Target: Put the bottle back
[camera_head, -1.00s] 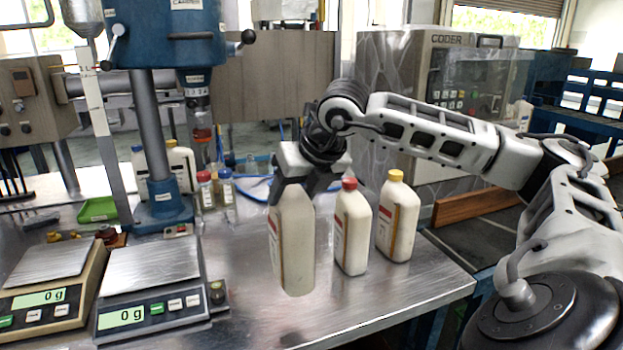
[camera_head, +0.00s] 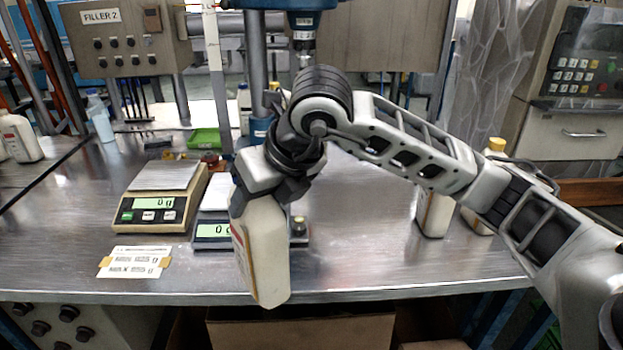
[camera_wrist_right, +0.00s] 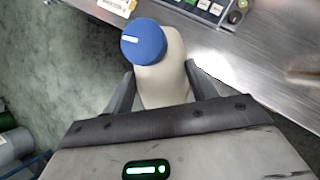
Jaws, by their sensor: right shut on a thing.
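My right gripper (camera_head: 268,188) is shut on a cream bottle (camera_head: 263,255) with a label on its side. The bottle hangs slightly tilted in front of the table's front edge. In the right wrist view the same bottle (camera_wrist_right: 163,75) sits between my fingers and has a blue cap (camera_wrist_right: 143,42). In the head view the cap is hidden by the gripper. Two other cream bottles stand on the table at the right, one (camera_head: 432,215) partly behind my right arm, the other with a yellow cap (camera_head: 496,145). My left gripper is not in view.
Two scales stand on the metal table (camera_head: 345,255), one beige (camera_head: 150,212) and one (camera_head: 212,232) partly behind the held bottle. A paper sheet (camera_head: 135,262) lies in front. A green tray (camera_head: 204,139) is behind. A cardboard box (camera_head: 300,330) is below the table edge.

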